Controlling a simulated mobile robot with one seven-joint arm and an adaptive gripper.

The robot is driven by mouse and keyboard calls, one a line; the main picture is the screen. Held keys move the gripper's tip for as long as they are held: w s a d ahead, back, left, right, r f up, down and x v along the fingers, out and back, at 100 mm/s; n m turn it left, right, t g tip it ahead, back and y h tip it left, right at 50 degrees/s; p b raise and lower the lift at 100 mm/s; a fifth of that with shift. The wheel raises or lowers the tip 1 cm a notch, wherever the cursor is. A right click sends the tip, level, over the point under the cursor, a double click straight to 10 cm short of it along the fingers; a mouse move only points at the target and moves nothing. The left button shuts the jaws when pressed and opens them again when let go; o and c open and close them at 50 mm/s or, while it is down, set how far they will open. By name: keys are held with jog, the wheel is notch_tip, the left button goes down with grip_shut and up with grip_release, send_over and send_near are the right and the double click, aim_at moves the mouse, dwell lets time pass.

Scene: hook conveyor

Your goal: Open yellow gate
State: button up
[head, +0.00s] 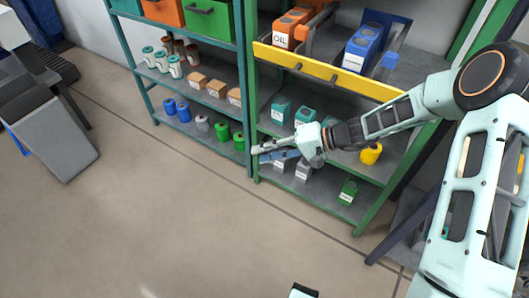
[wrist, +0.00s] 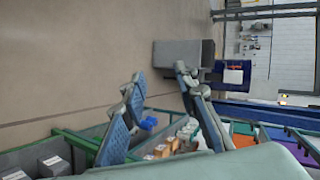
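The yellow gate (head: 318,69) is a long bar with two small handles on its front. It lies across the upper bay of the green-framed shelf, in front of the orange oil canister (head: 290,30) and the blue canister (head: 362,48). My gripper (head: 260,154) is in front of the same shelf, lower than the gate and apart from it, pointing left. In the wrist view my gripper (wrist: 160,78) has its two fingers spread wide with nothing between them. The gate is not visible in the wrist view.
Teal boxes (head: 281,109), a yellow can (head: 371,154) and a green canister (head: 348,192) stand on shelves below the gate. A teal rack (head: 147,105) with bins, cans and cartons adjoins on the left. A grey cabinet (head: 52,139) stands far left. The floor between is clear.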

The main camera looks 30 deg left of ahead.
grip_shut()
jog(key=w+d+r+m+t+h+p, duration=0.25)
jog(key=w+d+r+h, duration=0.25)
jog(key=w+d+h, duration=0.4)
jog(key=w+d+r+m+t+h+p, duration=0.1)
jog(key=w+d+r+m+t+h, duration=0.1)
jog(key=w+d+r+t, duration=0.65)
jog(key=w+d+r+m+g+h+p, duration=0.15)
jog(key=w+r, duration=0.35)
jog(key=r, duration=0.8)
jog(key=shift+t+h, duration=0.25)
jog(key=shift+t, duration=0.1)
jog(key=x, duration=1)
jog(key=shift+a+f, duration=0.2)
jog(key=shift+a, duration=0.2)
